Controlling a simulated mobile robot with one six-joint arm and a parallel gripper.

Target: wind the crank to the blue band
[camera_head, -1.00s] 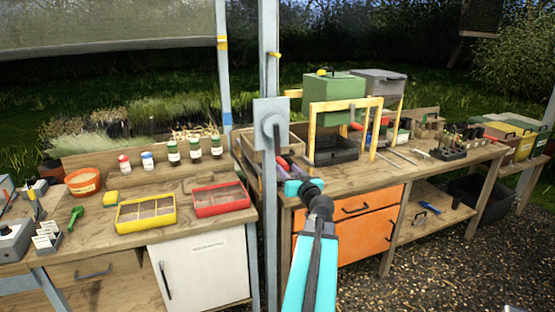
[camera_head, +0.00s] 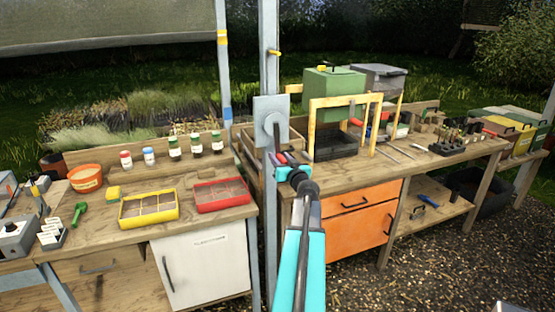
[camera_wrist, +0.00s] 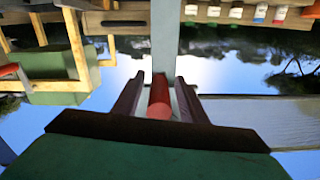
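The crank's grey plate and round hub (camera_head: 272,122) are on the grey metal post in the head view. Its red handle (camera_wrist: 159,98) lies between the two dark fingers of my gripper (camera_wrist: 160,85) in the wrist view, with a narrow gap showing on each side. My gripper (camera_head: 285,160) is just below the plate in the head view; the crank arm is mostly hidden there. The blue band (camera_head: 227,114) is on the left post, well below a yellow band (camera_head: 222,38). The grey sheet's (camera_head: 110,25) lower edge is level with the yellow band.
The left bench holds a yellow tray (camera_head: 148,206), a red tray (camera_head: 221,195) and several jars. On the right bench a yellow frame (camera_head: 340,101) stands by a green box (camera_head: 334,82), close to the crank. Gravel (camera_head: 420,260) is open at the lower right.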

